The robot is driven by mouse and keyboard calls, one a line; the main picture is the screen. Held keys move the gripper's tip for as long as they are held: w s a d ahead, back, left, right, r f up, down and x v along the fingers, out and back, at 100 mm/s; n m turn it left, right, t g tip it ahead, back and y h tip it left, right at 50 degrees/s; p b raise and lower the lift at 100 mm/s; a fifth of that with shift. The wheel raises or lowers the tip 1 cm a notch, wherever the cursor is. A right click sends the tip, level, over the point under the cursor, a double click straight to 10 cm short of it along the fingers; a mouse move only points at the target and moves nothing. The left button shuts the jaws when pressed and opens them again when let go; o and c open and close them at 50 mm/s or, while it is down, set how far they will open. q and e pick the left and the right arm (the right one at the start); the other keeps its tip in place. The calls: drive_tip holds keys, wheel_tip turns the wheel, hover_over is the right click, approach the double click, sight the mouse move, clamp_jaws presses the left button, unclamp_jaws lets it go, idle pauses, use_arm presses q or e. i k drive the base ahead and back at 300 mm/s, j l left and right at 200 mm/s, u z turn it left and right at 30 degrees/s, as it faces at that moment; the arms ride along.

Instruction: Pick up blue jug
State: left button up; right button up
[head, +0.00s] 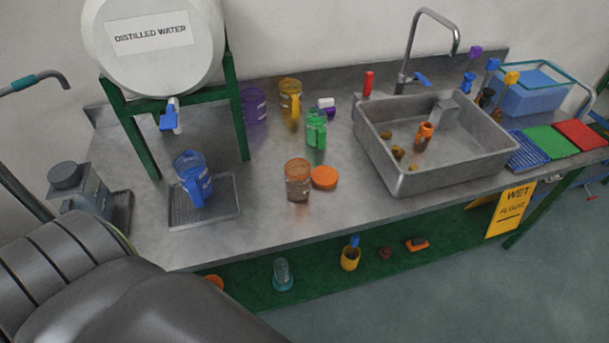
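The blue jug (192,178) stands upright on a grey drip tray (222,214) at the left of the metal counter. It is below the blue tap (171,118) of the distilled water tank (152,52). Neither of my grippers shows in the head view. A large dark part at the lower left seems to be my own arm, with its gripper out of sight.
A brown jar (298,182), orange lid (324,177), green bottle (316,130), yellow jug (290,97) and purple container (253,106) stand right of the jug. Green stand legs (238,110) flank the tray. A sink (440,160) lies further right. The front counter strip is clear.

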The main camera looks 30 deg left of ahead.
sight(192, 169)
drive_tip(key=u, duration=1.4)
drive_tip(key=l+u, duration=0.1)
drive_tip(key=l, duration=0.4)
